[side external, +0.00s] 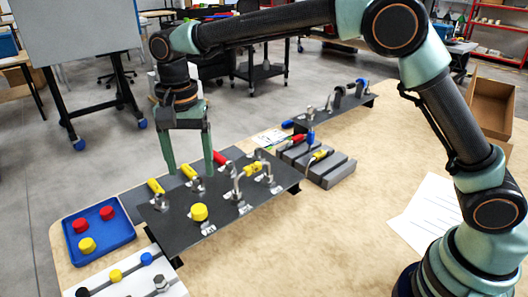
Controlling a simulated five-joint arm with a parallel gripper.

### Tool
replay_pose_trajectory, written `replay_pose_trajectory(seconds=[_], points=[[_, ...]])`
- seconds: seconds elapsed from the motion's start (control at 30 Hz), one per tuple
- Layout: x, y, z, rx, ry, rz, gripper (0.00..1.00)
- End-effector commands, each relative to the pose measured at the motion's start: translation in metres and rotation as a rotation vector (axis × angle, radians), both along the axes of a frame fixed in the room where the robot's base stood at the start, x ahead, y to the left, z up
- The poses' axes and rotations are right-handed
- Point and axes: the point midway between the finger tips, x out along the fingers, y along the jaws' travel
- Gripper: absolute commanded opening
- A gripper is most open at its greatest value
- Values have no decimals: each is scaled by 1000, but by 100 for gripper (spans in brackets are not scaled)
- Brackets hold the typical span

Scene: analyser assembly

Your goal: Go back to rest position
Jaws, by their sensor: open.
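My gripper (189,172) points down over the far left edge of the dark assembly plate (170,226). Its two green fingers are spread apart with nothing between them. One finger hangs near a yellow-handled clamp (155,186) and the other near a red handle (221,158). Whether the fingertips touch anything I cannot tell. A yellow knob (199,212) and several yellow-handled clamps stand on the plate. My arm arches across the top of the view from its base at the right.
A blue tray (122,238) with red and yellow round pieces lies left of the plate. A white board (140,284) with coloured knobs is at the front left. Grey blocks (332,172) and a second dark plate (330,117) stand farther back. Bare table lies right of the plate.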

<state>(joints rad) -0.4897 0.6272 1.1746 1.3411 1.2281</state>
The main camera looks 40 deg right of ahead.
Motion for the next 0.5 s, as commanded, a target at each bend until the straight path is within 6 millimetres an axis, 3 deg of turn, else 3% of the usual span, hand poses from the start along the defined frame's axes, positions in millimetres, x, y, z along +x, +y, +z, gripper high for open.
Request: replay_pose_trajectory(seconds=[0.5], points=[[-1,-7,17,5,-10,13,77]])
